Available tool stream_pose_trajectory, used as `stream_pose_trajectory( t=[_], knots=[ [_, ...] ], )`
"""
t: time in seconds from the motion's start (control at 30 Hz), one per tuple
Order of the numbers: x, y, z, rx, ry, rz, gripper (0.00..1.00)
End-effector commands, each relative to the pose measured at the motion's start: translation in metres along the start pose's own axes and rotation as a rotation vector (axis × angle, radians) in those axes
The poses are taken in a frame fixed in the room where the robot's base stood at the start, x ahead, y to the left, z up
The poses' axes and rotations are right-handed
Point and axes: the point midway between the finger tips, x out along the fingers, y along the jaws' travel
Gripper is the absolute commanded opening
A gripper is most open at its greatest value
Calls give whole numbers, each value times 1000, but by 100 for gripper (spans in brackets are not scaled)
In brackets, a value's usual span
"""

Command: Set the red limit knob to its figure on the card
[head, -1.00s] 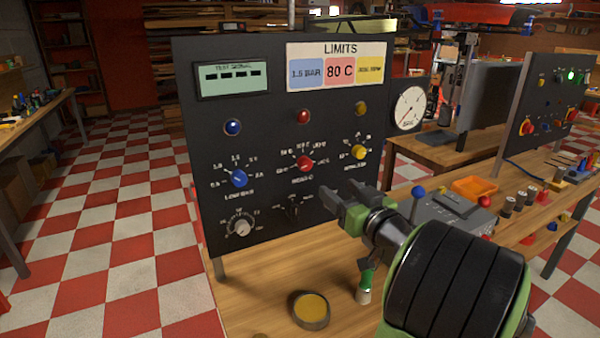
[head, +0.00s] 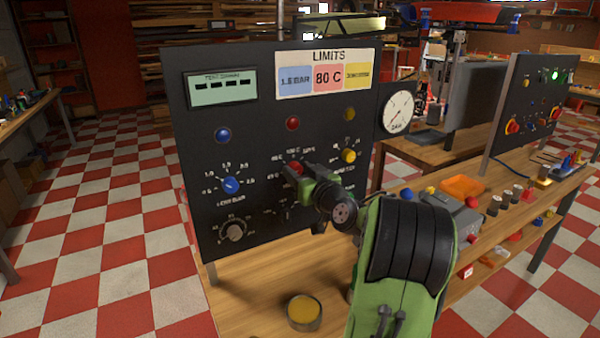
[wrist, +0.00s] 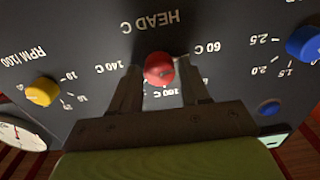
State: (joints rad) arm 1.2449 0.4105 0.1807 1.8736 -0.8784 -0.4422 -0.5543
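The red limit knob (wrist: 158,68) sits on the dark panel, labelled HEAD C, with a scale showing 60 C, 100 C and 140 C in the wrist view. The card (head: 328,76) under LIMITS shows 80 C on its red field. My gripper (wrist: 160,88) is open, one finger on each side of the red knob, with gaps visible between the fingers and the knob. In the head view my gripper (head: 300,176) is in front of the red knob (head: 294,168) and partly hides it. The knob's pointer is not clear.
The blue knob (head: 231,186) and yellow knob (head: 348,156) flank the red one. A grey knob (head: 235,232) is lower left. A red lamp (head: 292,123) is above. A yellow-topped round tin (head: 304,312) stands on the bench.

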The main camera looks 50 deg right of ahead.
Motion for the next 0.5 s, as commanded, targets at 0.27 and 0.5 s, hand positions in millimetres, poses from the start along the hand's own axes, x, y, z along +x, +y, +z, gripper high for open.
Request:
stream_pose_trajectory(
  t=[0.27, 0.5],
  knots=[
    [0, 0, 0, 0, 0, 0, 5],
    [0, 0, 0, 24, -1, 0, 5]
  ],
)
